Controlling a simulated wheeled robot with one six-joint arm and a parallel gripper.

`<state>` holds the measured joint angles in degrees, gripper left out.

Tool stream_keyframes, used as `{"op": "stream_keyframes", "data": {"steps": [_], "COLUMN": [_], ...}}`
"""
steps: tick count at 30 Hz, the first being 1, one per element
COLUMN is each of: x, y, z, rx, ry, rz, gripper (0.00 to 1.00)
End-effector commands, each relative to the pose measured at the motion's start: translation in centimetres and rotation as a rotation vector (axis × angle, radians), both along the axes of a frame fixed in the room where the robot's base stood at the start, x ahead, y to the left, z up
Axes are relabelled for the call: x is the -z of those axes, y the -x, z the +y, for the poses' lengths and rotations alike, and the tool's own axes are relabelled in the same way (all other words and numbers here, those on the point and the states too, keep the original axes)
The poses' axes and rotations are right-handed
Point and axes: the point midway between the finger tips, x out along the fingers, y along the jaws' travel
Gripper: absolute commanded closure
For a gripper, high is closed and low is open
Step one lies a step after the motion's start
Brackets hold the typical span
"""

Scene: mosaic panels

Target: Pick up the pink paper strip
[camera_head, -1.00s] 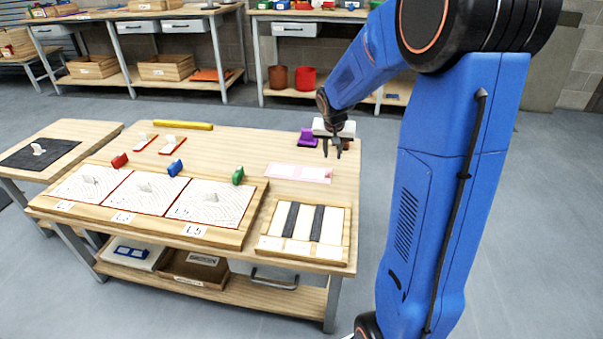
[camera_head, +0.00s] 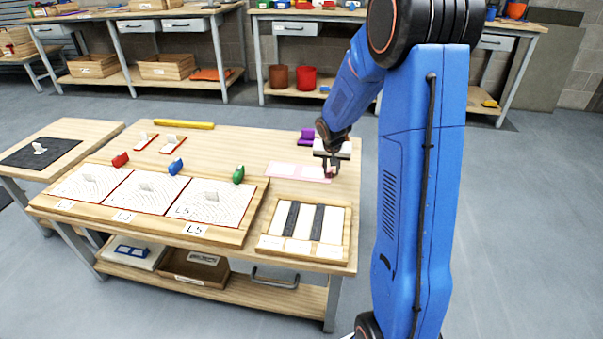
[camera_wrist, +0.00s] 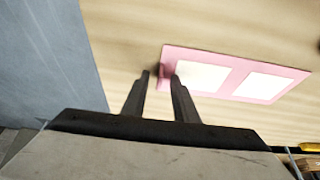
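The pink paper strip (camera_head: 290,168) lies flat on the wooden table, to the right of the white panels, with pale rectangles along it. It also shows in the wrist view (camera_wrist: 228,91). My gripper (camera_head: 330,174) is low over the strip's right end. In the wrist view my gripper (camera_wrist: 160,76) has its two dark fingers apart. A darker pink tab at the strip's near end shows between or just beyond the fingertips; the right finger partly covers it. I cannot tell whether the fingers touch it.
A purple block (camera_head: 307,136) stands behind the strip. A wooden tray (camera_head: 347,232) with dark and pale strips lies in front. A panel board (camera_head: 248,212) with red, blue and green clips is to the left. The table's right edge is close to my gripper.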

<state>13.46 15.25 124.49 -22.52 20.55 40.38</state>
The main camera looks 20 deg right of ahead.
Motion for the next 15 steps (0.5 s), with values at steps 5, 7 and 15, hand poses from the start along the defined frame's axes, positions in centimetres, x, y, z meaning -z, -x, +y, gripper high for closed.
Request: {"op": "stream_keyframes", "data": {"steps": [5, 7, 15], "x": [0.24, 0.23, 0.22], "y": [-0.1, -0.1, -0.09], "z": [-0.07, -0.07, -0.07], "rx": [-0.001, 0.0, 0.0], "ry": [0.001, 0.001, 0.001], "rz": [-0.001, -0.001, -0.001], "gripper": [0.73, 0.73, 1.0]}}
